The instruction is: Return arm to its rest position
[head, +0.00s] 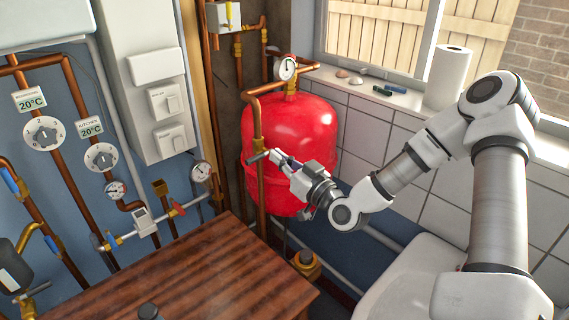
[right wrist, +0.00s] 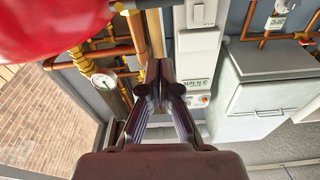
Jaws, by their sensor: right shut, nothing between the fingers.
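My right arm (head: 402,172) comes in from the right, white and grey, and reaches across in front of the tiled wall. My right gripper (head: 277,157) is shut and empty in front of the red tank (head: 290,125). Its fingertips are close to a small lever valve (head: 257,157) on the vertical copper pipe; I cannot tell whether they touch. In the right wrist view the dark fingers of the gripper (right wrist: 160,68) meet at their tips with nothing between them. My left gripper does not show.
A pressure gauge (head: 287,68) tops the tank. A wooden tabletop (head: 190,275) lies below left, and a white basin (head: 405,275) below the arm. A paper roll (head: 449,77) stands on the windowsill. Dials (head: 43,133) and copper pipes line the blue wall.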

